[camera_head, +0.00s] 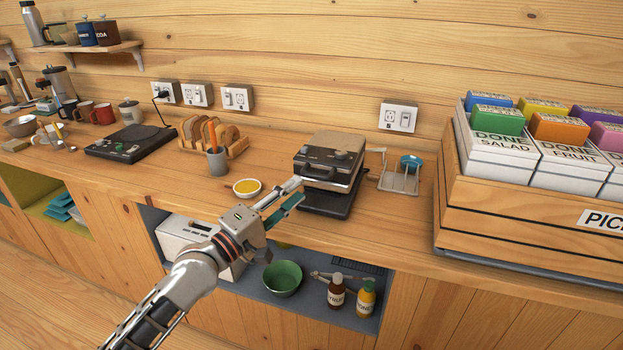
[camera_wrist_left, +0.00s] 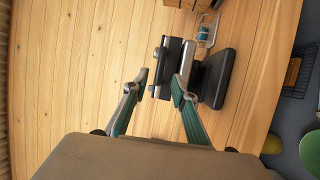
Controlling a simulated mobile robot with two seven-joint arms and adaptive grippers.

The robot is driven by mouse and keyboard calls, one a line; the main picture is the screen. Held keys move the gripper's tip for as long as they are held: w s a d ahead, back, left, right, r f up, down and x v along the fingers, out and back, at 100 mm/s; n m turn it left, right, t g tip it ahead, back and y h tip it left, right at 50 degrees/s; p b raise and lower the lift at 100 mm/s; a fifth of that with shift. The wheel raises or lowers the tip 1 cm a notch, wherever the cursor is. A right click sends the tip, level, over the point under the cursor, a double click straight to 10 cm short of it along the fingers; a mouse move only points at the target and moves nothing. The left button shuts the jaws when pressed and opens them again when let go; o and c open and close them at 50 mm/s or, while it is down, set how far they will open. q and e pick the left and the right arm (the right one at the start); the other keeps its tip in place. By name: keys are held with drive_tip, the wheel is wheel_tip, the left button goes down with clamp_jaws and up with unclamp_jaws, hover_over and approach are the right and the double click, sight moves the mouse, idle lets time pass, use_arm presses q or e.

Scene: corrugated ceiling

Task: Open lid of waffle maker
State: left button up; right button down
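The waffle maker (camera_head: 333,150) stands on the wooden counter, with a metallic top, a dark front handle (camera_head: 318,170) and a dark base. Its lid looks shut. My left gripper (camera_head: 299,191) is just in front of its lower left front, with the fingers spread apart and nothing held. In the left wrist view the open fingers of the left gripper (camera_wrist_left: 157,88) point at the waffle maker (camera_wrist_left: 216,80), and its dark front edge lies near the fingertips. I cannot tell whether a finger touches it. My right gripper is not in view.
A yellow-filled bowl (camera_head: 247,187) and a grey cup (camera_head: 217,161) with utensils stand left of the waffle maker. A bread rack (camera_head: 238,147) is behind them. A small wire rack (camera_head: 399,179) stands close on the right, then a large wooden crate (camera_head: 520,215).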

sight(314, 176)
use_arm(q)
drive_tip(key=x, duration=0.7)
drive_tip(key=shift+w+d, duration=0.25)
clamp_jaws()
